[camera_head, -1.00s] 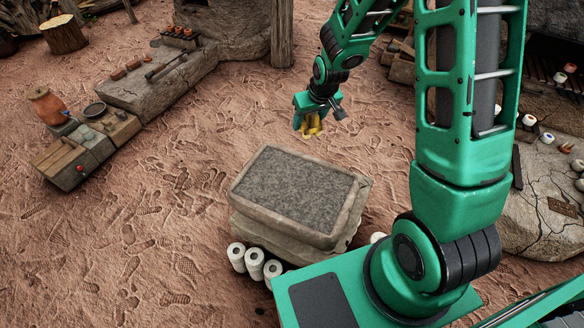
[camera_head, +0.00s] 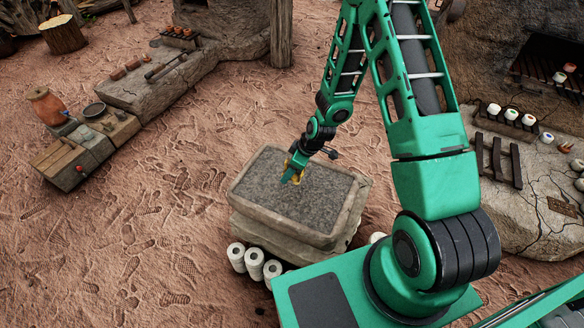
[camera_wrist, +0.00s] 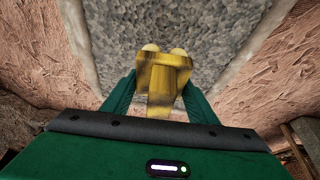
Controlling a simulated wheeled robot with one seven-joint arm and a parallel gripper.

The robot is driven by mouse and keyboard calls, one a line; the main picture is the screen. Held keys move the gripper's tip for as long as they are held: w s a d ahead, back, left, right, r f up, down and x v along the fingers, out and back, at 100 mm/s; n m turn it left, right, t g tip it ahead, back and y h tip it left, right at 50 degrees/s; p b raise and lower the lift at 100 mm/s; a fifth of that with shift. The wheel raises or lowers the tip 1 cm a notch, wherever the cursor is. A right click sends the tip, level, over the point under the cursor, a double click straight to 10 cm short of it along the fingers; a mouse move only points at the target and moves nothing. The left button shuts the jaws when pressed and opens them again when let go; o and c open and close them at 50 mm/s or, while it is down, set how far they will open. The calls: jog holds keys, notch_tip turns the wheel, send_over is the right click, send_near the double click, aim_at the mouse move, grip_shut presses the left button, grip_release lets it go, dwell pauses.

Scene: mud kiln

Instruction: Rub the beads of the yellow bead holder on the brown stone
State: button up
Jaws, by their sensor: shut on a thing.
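My gripper (camera_head: 293,172) is shut on the yellow bead holder (camera_wrist: 160,75), which sits between its green fingers in the wrist view. Pale round beads (camera_wrist: 178,52) show at the holder's far end, over the grey surface. In the head view, a small part of the yellow holder (camera_head: 299,160) shows at the fingers, over the rear middle of the stone block. The block has a brown-beige rim (camera_head: 250,207) and a rough grey top (camera_head: 300,205). I cannot tell whether the beads touch the top.
White cylinders (camera_head: 255,264) stand on the ground at the block's front left. A low stone ledge (camera_head: 150,85) with pots and tools lies at the upper left. A rock (camera_head: 535,215) with coloured jars is at the right. Sandy ground left of the block is open.

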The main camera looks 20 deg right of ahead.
jog(key=shift+f, duration=1.9)
jog(key=shift+f, duration=0.5)
jog(key=shift+s+d, duration=5.45)
jog(key=shift+s, duration=0.05)
jog(key=shift+w+a, duration=5.4)
